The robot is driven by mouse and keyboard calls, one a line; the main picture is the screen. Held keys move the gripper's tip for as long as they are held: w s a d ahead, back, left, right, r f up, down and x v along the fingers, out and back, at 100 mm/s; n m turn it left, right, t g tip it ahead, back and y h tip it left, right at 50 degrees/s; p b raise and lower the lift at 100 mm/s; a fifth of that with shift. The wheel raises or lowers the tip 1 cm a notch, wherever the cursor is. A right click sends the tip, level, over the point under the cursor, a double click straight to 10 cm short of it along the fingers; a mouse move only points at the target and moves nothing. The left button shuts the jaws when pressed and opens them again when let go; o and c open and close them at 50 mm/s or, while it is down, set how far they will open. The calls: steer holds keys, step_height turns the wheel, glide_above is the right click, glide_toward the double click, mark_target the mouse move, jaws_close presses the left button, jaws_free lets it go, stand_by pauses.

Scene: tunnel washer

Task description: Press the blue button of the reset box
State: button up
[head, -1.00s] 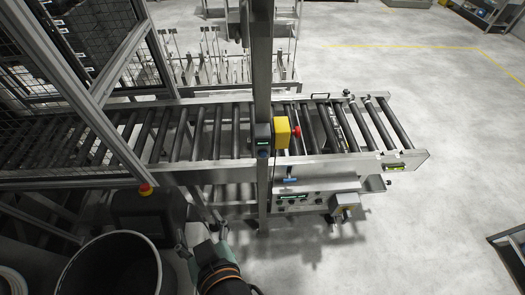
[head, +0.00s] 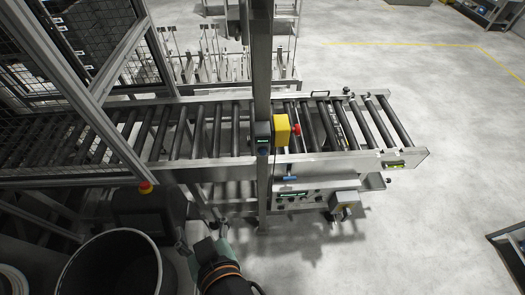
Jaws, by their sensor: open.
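The reset box is a small dark box (head: 263,135) with a lit green display, mounted on the upright metal post in the head view. Its round blue button (head: 263,152) is at the lower end of the box. My gripper (head: 204,238) is at the bottom of the head view, below and left of the box and well apart from it. Its two fingers are spread and nothing shows between them. My wrist hides part of the floor behind it.
A yellow box (head: 282,129) with a red mushroom button (head: 297,129) sits right beside the reset box. The roller conveyor (head: 220,172) runs behind the post (head: 263,195). A control panel (head: 305,196) is below right. A large dark bin (head: 75,262) stands at lower left.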

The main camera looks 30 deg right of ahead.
stand_by(0.4)
jaws_close()
stand_by(1.4)
